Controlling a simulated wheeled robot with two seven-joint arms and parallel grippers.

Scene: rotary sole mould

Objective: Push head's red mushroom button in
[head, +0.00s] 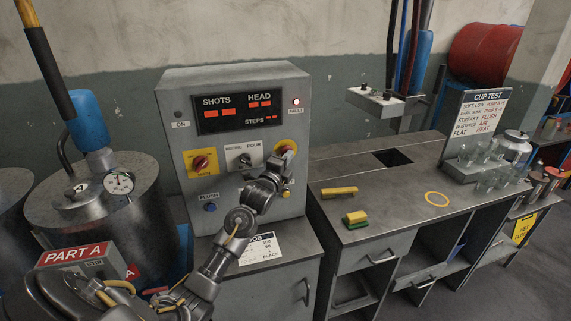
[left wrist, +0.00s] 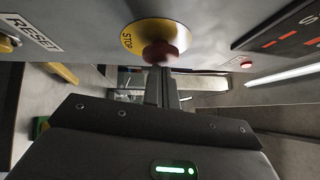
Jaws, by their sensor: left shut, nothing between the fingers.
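The red mushroom button (head: 285,148) sits on a round yellow plate on the front of the grey control box (head: 180,100), at its right side. My left gripper (head: 279,163) is in front of the box, right by the button, and hides part of it. In the left wrist view the button (left wrist: 160,53) stands out from the yellow STOP plate (left wrist: 132,38). My left gripper (left wrist: 162,72) is shut and empty there, its fingertips at the button's edge. I cannot tell whether they touch it. My right gripper is not in view.
A metal tank (head: 95,210) stands left. A bench (head: 390,205) stands right.

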